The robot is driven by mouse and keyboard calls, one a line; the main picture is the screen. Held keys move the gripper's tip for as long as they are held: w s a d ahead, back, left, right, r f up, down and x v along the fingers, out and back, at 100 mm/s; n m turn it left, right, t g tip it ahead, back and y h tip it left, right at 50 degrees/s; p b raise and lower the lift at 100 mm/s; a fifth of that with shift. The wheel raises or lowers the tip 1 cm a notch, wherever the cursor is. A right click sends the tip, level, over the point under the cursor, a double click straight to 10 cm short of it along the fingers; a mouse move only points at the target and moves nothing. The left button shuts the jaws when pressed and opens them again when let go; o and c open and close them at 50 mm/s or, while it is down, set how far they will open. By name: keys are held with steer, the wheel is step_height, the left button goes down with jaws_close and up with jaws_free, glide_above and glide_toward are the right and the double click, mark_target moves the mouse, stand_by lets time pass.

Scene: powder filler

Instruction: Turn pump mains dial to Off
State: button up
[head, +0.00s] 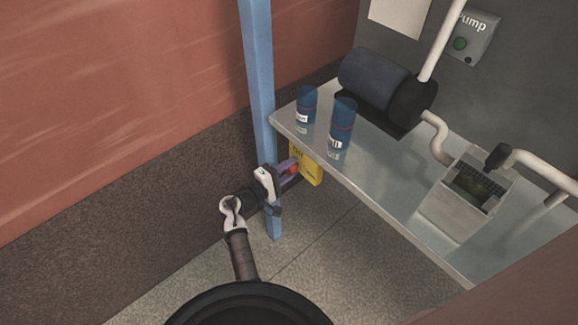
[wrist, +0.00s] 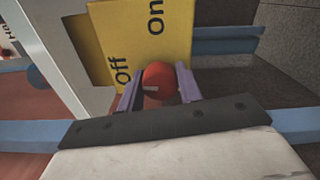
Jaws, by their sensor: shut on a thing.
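The pump mains dial is a red knob (wrist: 156,78) on a yellow panel (wrist: 112,38) lettered "On" and "Off". In the wrist view "On" reads at the top right and "Off" at the lower left, just beside the knob. A small pale mark shows on the knob's face; which word it points to I cannot tell. My gripper (wrist: 159,86) has its purple fingers on both sides of the knob, shut on it. In the head view my gripper (head: 292,169) is at the yellow panel (head: 308,166), under the table's edge; the fingers largely hide the knob.
A blue post (head: 258,80) stands close beside my gripper. The steel table (head: 385,180) above the panel carries two blue cans (head: 341,125), a dark motor (head: 375,78) and a metal hopper (head: 462,196). A grey "Pump" box (head: 472,38) is on the wall.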

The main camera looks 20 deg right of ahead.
steer(key=shift+n, duration=0.6)
steer(key=o, duration=1)
steer(key=b+v, duration=0.2)
steer(key=v, duration=1.2)
steer(key=shift+b, duration=0.4)
steer(key=shift+d, duration=0.1)
